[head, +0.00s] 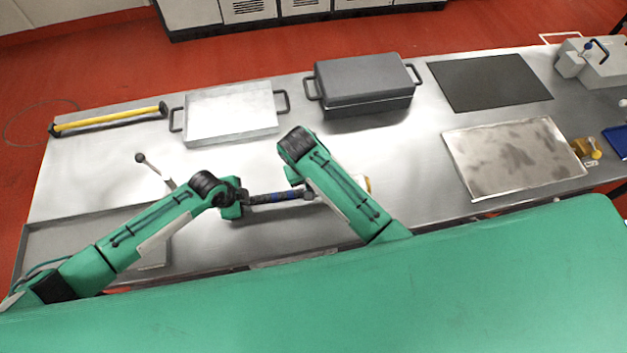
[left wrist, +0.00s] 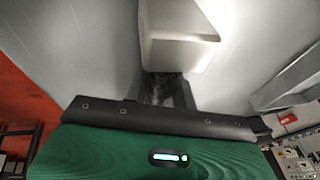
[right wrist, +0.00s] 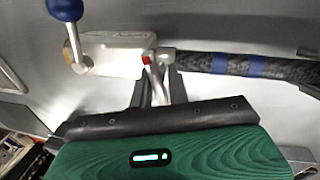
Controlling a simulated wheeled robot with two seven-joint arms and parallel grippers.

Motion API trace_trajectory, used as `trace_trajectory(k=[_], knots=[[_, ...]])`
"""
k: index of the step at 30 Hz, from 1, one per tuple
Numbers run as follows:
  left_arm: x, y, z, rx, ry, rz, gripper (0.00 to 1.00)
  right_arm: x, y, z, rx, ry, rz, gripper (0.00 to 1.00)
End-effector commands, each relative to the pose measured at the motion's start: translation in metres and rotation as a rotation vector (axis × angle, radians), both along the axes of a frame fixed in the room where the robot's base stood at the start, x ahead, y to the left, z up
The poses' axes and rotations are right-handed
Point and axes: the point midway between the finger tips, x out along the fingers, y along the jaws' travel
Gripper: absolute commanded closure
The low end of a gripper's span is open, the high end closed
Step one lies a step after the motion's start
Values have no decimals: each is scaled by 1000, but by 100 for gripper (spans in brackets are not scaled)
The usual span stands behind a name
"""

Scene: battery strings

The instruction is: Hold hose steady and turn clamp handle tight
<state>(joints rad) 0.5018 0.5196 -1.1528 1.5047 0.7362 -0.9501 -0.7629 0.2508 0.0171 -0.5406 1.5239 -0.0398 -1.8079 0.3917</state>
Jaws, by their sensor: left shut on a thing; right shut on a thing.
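The dark braided hose (head: 280,197) with blue bands lies across the front of the bench. It also shows in the right wrist view (right wrist: 290,69), joined to a pale fitting (right wrist: 112,55). My left gripper (head: 240,198) is shut on the hose's left part; in the left wrist view dark braid (left wrist: 160,88) shows between its fingers, below a pale block (left wrist: 175,35). My right gripper (right wrist: 158,88) is shut on the thin metal clamp handle (right wrist: 153,75) with a red mark, by the fitting's hose end. In the head view my right arm hides this grip.
A lever with a blue ball knob (right wrist: 65,8) stands on the fitting's far side. Another knobbed lever (head: 141,158) rises at the left. A metal tray (head: 232,118), dark lidded box (head: 362,82) and yellow bar (head: 108,120) stand behind. The bench is clear between box and hose.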

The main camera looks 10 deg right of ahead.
Motion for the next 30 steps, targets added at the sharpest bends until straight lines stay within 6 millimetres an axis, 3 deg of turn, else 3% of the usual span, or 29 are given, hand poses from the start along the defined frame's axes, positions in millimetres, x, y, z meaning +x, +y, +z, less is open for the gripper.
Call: trace_trajectory(k=[16,17,19,30], knots=[[-3,-4,-1,-5,3,-5,100,-1,3,0,4,0,1,100],[-3,-4,-1,-5,3,-5,100,-1,3,0,4,0,1,79],[-3,-3,-1,-5,3,-5,100,-1,2,0,4,1,1,65],[-1,0,-1,0,2,-1,100,0,2,5,2,-1,-1,63]])
